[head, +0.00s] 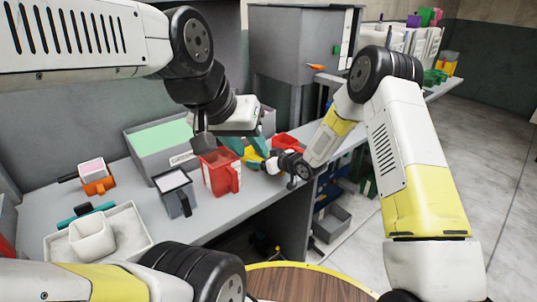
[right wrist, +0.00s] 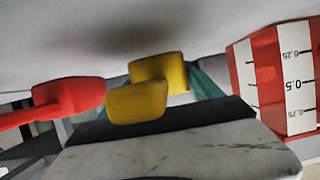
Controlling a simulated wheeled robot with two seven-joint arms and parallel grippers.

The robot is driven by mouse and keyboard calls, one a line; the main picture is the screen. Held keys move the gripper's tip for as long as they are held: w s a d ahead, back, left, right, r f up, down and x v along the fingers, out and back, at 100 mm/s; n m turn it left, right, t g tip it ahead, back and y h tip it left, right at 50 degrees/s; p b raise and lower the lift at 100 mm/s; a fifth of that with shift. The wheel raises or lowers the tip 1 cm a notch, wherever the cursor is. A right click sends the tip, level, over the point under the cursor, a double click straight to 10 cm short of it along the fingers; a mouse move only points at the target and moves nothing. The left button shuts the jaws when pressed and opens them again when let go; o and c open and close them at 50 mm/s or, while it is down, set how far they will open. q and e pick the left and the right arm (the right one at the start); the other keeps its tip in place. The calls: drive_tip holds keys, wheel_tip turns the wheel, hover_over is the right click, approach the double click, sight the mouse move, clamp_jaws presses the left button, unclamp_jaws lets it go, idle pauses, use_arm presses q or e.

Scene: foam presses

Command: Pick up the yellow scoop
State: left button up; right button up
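The yellow scoop (head: 254,157) is on the bench right of the red jug (head: 221,171), partly hidden by the arms. In the right wrist view the yellow scoop (right wrist: 142,92) fills the middle. My left gripper (head: 247,147) is above the scoop, with two teal finger shapes apart on either side of it. My right gripper (head: 273,165) is low, just right of the scoop. Its fingers are not clear. Teal pieces show behind the scoop in the right wrist view, and I cannot tell which gripper they belong to. I see no clear grip on the scoop.
The red jug's scale side (right wrist: 286,78) is close at right in the right wrist view. A red scoop (right wrist: 66,98) is at left there.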

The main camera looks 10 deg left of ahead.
drive_tip(key=c, duration=1)
